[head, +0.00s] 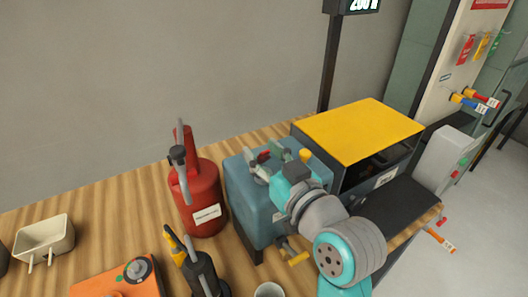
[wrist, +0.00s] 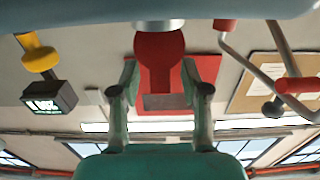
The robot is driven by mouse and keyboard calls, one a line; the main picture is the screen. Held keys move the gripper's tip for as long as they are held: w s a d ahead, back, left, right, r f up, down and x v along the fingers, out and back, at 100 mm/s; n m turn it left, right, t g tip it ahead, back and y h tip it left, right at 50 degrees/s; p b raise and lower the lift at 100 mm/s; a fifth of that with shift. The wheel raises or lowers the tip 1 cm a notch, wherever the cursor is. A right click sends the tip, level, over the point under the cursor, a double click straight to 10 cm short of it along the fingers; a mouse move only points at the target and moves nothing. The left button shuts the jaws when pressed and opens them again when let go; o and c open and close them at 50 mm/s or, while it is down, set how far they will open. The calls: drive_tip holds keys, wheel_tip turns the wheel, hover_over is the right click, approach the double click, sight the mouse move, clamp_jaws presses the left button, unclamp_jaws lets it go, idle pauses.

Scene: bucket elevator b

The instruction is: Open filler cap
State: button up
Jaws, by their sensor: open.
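The blue gear housing (head: 243,205) stands on the wooden bench, and its edge runs along the top of the wrist view (wrist: 70,10). A red cap (wrist: 160,50) sits on a short pale metal neck (wrist: 158,25) on the housing. In the head view the cap (head: 264,156) is small and partly hidden by my fingers. My gripper (wrist: 160,82) is open, with one finger on each side of the cap and a visible gap at each. It reaches in over the housing from the right in the head view (head: 270,162). I cannot tell whether a finger touches the cap.
A yellow knob (head: 306,155) is close to my gripper, also in the wrist view (wrist: 40,58). A red oil can (head: 200,205) stands left of the housing. A yellow-topped machine (head: 360,130) is behind right. An orange box (head: 118,283) and grey cup (head: 269,291) are in front.

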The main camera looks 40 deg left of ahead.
drive_tip(key=shift+a, duration=0.1)
clamp_jaws()
idle(0.3)
drive_tip(key=h, duration=0.1)
drive_tip(key=a+g+h, duration=0.1)
drive_tip(key=h, duration=0.1)
drive_tip(key=shift+w+a+r, duration=0.35)
drive_tip(key=shift+w+a+g+h, duration=0.1)
drive_tip(key=shift+a+g+h, duration=0.2)
drive_tip(key=shift+h, duration=0.25)
drive_tip(key=shift+w+a+g+h, duration=0.15)
drive_tip(key=shift+g+h, duration=0.15)
drive_tip(key=shift+h, duration=0.25)
drive_tip(key=shift+a+f+h, duration=0.1)
drive_tip(key=shift+f+h, duration=0.05)
drive_tip(key=shift+h, duration=0.25)
drive_tip(key=shift+f, duration=0.1)
